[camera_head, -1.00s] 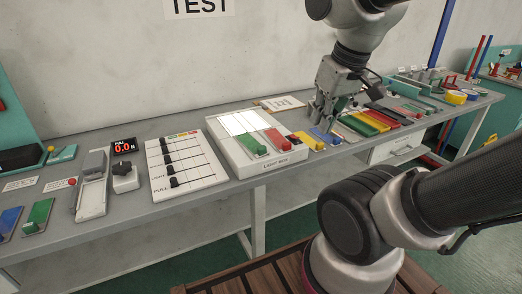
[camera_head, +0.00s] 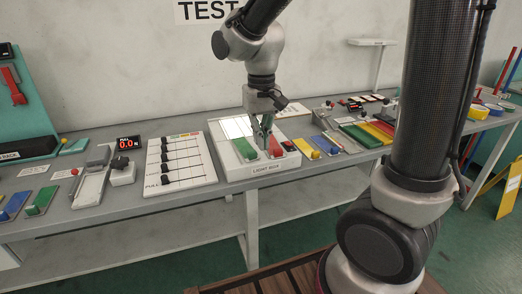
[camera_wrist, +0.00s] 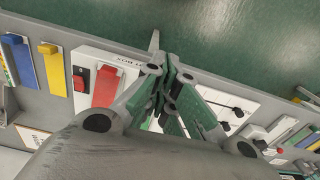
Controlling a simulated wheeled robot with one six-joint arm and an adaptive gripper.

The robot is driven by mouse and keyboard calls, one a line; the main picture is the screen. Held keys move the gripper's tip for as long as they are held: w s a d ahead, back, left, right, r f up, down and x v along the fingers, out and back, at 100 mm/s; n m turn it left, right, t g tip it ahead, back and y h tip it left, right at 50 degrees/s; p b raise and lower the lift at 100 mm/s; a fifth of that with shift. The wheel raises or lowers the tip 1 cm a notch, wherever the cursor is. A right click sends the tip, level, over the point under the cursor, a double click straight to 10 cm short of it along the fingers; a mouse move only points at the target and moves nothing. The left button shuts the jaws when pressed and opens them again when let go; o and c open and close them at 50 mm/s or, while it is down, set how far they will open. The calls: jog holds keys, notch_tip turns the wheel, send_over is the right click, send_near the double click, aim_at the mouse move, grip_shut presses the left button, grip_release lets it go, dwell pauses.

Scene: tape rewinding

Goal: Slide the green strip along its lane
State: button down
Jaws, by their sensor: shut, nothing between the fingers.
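A short green strip (camera_head: 244,149) lies on the white light box (camera_head: 262,171), left of a red strip (camera_head: 275,152). The red strip (camera_wrist: 105,86) lies left of the fingers there. My gripper (camera_head: 265,146) is shut and empty, pointing down over the light box between the green and red strips. In the wrist view my gripper (camera_wrist: 170,76) has its fingers together. I cannot tell whether the fingertips touch the green strip. A longer green strip (camera_head: 362,136) lies farther right.
A white panel with black sliders (camera_head: 182,160) stands left of the light box. Yellow (camera_head: 306,149) and blue (camera_head: 328,147) strips lie to its right. The grey bench (camera_head: 120,198) is crowded along its length. My arm hides part of its right side.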

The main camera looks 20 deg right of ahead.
aim_at(240, 138)
jog(key=w+f, duration=0.1)
jog(key=f, duration=0.2)
jog(key=w+f, duration=0.1)
jog(key=f, duration=0.2)
jog(key=w+f, duration=0.1)
jog(key=f, duration=0.2)
jog(key=shift+f, duration=0.2)
jog(key=shift+w, duration=0.5)
jog(key=w, duration=1.7)
jog(key=shift+w+a, duration=0.1)
jog(key=shift+a, duration=0.15)
